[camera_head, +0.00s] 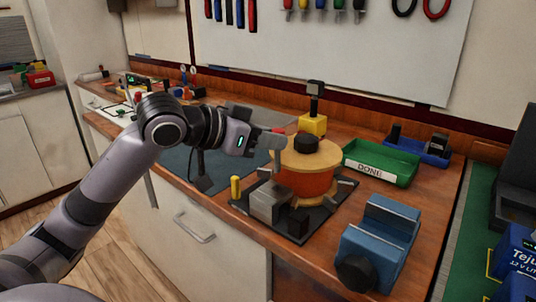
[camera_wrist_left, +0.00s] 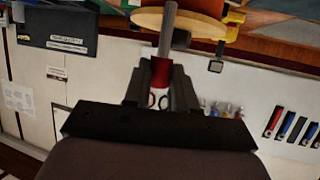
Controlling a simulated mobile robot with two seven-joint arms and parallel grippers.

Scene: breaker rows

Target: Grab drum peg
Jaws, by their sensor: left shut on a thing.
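My left gripper (camera_head: 272,142) is at the left side of the orange drum (camera_head: 303,182), which has tan round flanges and a black knob on top. The peg points away from the fingers toward the drum, whose tan flange and orange side show at the top. I cannot tell whether the peg touches the drum. My right gripper is not in view.
The drum stands on a dark base plate with a grey block (camera_head: 268,203) and a yellow post (camera_head: 235,188). A blue vise (camera_head: 380,240) stands at the front right. A green DONE tray (camera_head: 381,164) and a blue tray (camera_head: 420,150) lie behind. A blue-grey mat (camera_head: 222,165) lies left.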

